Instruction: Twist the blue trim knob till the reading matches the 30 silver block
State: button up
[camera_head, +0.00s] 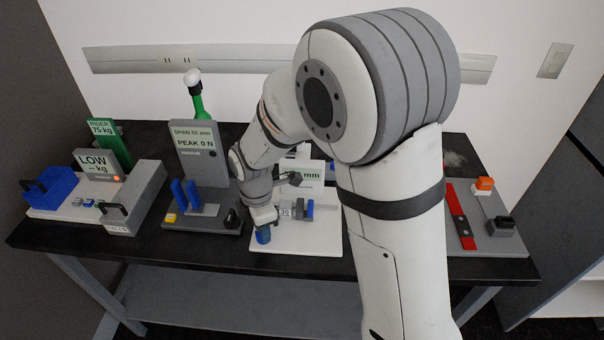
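My gripper (262,222) points down over the front left of a white board (300,245). A blue piece (263,237), possibly the blue trim knob, shows right under its fingertips; I cannot tell whether they grip it. The silver block (285,213), marked 30, is just right of my gripper. Another blue part (309,210) is at the block's right end. Behind is a display (311,172) reading "mm"; its digits are hidden by my arm. The finger opening is too small to make out.
A grey station (195,155) reading "SPAN 55 mm, PEAK 0 N", with upright blue parts (186,194), stands close left. Farther left are a scale display (97,163) reading LOW and a blue tray (50,186). At right are a red bar (460,216) and an orange-topped switch (483,184).

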jog(key=shift+r+p, duration=1.95)
jog(key=shift+r, duration=1.2)
notch_tip(320, 180, up, 8)
jog(key=s+d+r+m+t, duration=0.1)
jog(key=s+d+r+m, duration=0.1)
jog(key=s+d+m, duration=0.4)
jog(key=s+d+r+m+t, duration=0.2)
jog(key=s+d+m, duration=0.5)
jog(key=d+m, duration=0.8)
jog(key=shift+s+r+m+b, duration=0.15)
jog(key=shift+r+m+b, duration=0.2)
jog(key=shift+r+m, duration=0.25)
